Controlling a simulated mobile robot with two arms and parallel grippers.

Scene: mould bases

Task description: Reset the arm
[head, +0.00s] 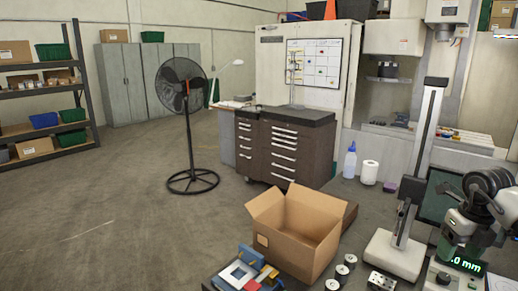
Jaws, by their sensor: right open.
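My right gripper (455,242) is at the right edge, above the right part of the workbench (345,197). It is open, and I see nothing between its fingers. It hangs in front of a dark screen (438,197) and close above a green-lit readout (466,265) that ends in "0 mm". My left gripper is out of view.
An open, empty-looking cardboard box (290,245) stands on the bench. Several metal cylinders (342,273), a drilled block (381,281) and a blue, white and red fixture (243,272) lie nearby. A tall measuring stand (424,150) rises beside my right arm.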

